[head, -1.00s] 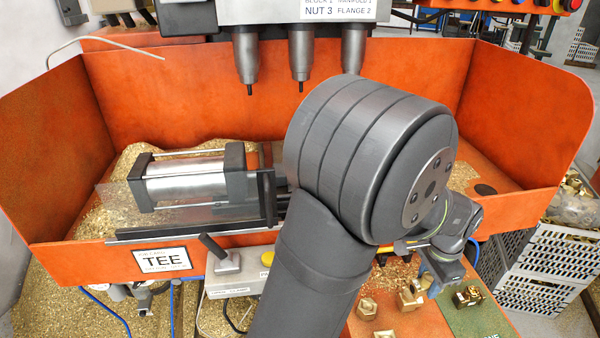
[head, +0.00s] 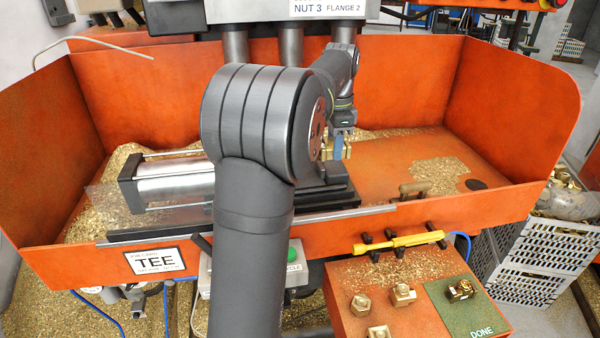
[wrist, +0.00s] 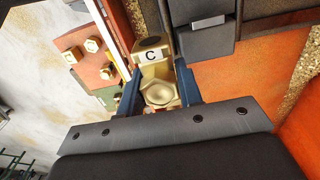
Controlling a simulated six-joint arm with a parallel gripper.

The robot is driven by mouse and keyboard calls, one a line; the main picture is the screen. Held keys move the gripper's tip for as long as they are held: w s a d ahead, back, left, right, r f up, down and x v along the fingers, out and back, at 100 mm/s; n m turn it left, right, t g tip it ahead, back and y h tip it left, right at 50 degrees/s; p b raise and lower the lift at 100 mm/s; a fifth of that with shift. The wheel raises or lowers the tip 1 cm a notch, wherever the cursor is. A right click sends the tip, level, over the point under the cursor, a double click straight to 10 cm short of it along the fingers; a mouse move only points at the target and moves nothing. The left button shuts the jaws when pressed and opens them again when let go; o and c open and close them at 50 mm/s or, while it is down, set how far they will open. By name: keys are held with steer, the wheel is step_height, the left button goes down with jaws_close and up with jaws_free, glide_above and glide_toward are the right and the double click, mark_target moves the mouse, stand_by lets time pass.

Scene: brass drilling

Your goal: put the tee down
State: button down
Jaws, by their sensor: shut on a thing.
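My gripper (head: 338,150) is over the right end of the dark vise (head: 325,195), in front of the machine. In the wrist view its two blue fingers (wrist: 158,90) are shut on the brass tee (wrist: 160,95), which has a hex-rimmed opening facing the camera. A white patch with a letter C lies just beyond the opening, on brass. In the head view only a small part of the tee (head: 346,152) shows beside the fingers. Whether it touches the vise is hidden. A card reading TEE (head: 156,260) hangs on the tray front.
A yellow tool (head: 400,242) rests on the front rack. Brass fittings (head: 403,295) stand on the front table, one (head: 460,290) on the green DONE pad (head: 475,316).

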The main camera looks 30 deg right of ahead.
steer(key=w+a+f, duration=0.1)
steer(key=w+f, duration=0.1)
steer(key=w, duration=0.1)
steer(key=w+a+f, duration=0.1)
steer(key=w+f, duration=0.1)
steer(key=w, duration=0.1)
steer(key=w+a+f, duration=0.2)
steer(key=w, duration=0.2)
steer(key=shift+a+f, duration=0.1)
steer(key=shift+f, duration=2.2)
steer(key=shift+f, duration=0.15)
steer(key=c, duration=1)
jaws_free()
step_height(320, 180, up, 12)
steer(key=shift+r, duration=0.15)
